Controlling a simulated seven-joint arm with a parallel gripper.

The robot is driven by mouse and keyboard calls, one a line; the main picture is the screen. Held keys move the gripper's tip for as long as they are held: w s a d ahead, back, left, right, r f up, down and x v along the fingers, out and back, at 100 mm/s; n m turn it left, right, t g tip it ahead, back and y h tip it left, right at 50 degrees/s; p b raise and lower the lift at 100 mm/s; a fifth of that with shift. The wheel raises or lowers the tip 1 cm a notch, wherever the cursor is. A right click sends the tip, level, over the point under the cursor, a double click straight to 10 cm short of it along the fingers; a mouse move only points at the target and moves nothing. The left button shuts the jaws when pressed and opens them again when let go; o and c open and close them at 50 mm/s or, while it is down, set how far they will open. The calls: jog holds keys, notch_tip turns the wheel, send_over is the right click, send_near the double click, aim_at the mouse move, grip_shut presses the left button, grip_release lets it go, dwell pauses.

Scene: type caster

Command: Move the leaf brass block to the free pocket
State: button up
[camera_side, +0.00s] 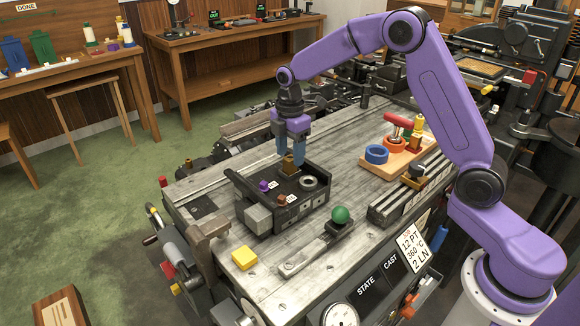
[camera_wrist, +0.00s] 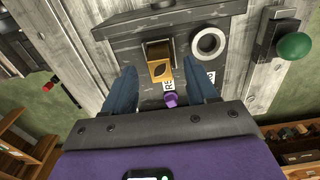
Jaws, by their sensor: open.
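The leaf brass block (camera_wrist: 160,70) shows a dark leaf mark in the wrist view. It stands at the back of a dark tray (camera_side: 246,190), and its brown-gold body (camera_side: 289,166) shows just under my fingers in the side view. My gripper (camera_side: 290,150) is open above it, pointing down. In the wrist view my two blue fingers (camera_wrist: 162,88) are apart, with the block between and slightly beyond their tips. I see no contact. A free pocket cannot be made out clearly; my gripper hides part of the tray.
The tray also holds a purple piece (camera_side: 264,186), a small brown piece (camera_side: 282,199) and a pale ring (camera_side: 308,182), with labels. A green ball knob (camera_side: 340,214) stands at its right front. A yellow block (camera_side: 245,258) lies in front. A wooden board (camera_side: 398,160) carries several items at right.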

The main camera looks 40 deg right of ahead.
aim_at(290, 158)
jog(key=shift+f, duration=1.5)
grip_shut()
jog(key=shift+r, duration=0.1)
